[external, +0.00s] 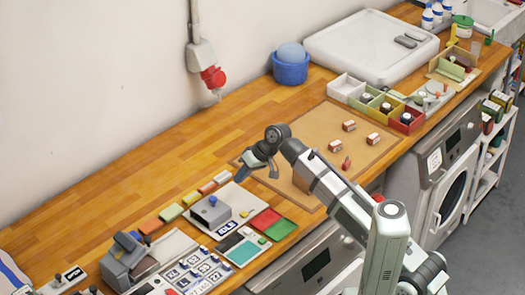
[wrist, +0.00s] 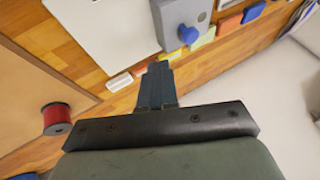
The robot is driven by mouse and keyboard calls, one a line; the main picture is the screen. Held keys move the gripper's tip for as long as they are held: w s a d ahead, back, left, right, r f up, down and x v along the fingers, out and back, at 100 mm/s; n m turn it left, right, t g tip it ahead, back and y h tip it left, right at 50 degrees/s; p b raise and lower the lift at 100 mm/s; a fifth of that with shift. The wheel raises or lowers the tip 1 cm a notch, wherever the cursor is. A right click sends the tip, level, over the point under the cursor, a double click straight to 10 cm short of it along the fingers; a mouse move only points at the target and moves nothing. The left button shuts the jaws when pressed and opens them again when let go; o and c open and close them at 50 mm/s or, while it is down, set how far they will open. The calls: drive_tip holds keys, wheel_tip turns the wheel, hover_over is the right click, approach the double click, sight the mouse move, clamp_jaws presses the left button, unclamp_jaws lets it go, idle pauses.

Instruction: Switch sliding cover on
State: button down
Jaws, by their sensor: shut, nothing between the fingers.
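A grey box with a blue knob, likely the sliding cover switch (external: 207,214), sits on a white board on the wooden counter. The box also shows at the top of the wrist view (wrist: 176,14), with its round blue knob (wrist: 188,35) near one end. My gripper (external: 243,164) is in the air above the counter, up and to the right of the box in the external view. In the wrist view its dark fingers (wrist: 158,68) are together and empty, pointing towards the board's edge, apart from the knob. Whether the cover is on or off, I cannot tell.
Coloured blocks (external: 172,212) line the board's back edge. Red and green pads (external: 264,222) and a key panel (external: 195,270) lie in front. A brown mat (external: 320,125) with small blocks is at right. A red spool (wrist: 57,118) stands at left in the wrist view.

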drive_tip(key=shift+v, duration=2.45)
drive_tip(key=shift+w, duration=0.1)
